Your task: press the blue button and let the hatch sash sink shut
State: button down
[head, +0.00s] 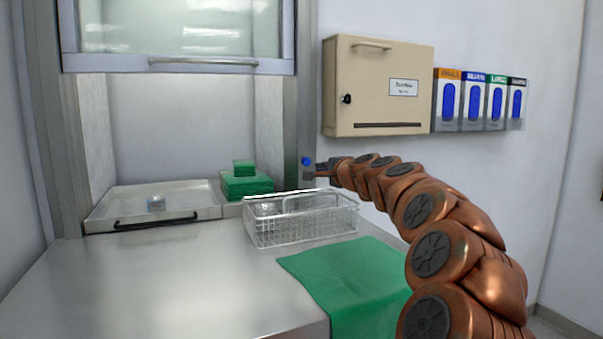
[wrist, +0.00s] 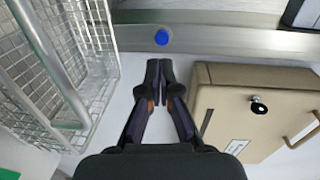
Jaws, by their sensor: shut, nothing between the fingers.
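The blue button (head: 307,161) sits on the grey right-hand post of the hatch frame. It also shows in the wrist view (wrist: 161,37), just ahead of my fingertips. My gripper (head: 321,171) is shut and empty, pointing at the post close to the button; in the wrist view its fingertips (wrist: 159,62) are together, with a small gap in the picture between them and the button. The hatch sash (head: 178,35), a framed glass panel with a bar handle (head: 203,63) along its lower edge, is raised.
A wire basket (head: 300,220) stands on the steel counter (head: 160,285), beside a green cloth (head: 345,285). A tray (head: 185,197) and green folded stacks (head: 246,185) lie in the hatch. A beige wall cabinet (head: 378,85) and glove boxes (head: 475,100) hang right of the post.

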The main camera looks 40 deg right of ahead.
aim_at(307, 161)
jog(key=shift+s+d+r+m+h, duration=0.15)
jog(key=shift+d+m+h, duration=0.1)
jog(key=shift+d, duration=0.3)
jog(key=shift+s+d+f+m+h, duration=0.15)
jog(key=shift+d+h, duration=0.1)
jog(key=shift+d, duration=0.25)
jog(key=shift+w+r, duration=0.1)
jog(key=shift+p+x, duration=1.8)
jog(key=shift+x, duration=5.15)
jog(key=shift+a, duration=0.1)
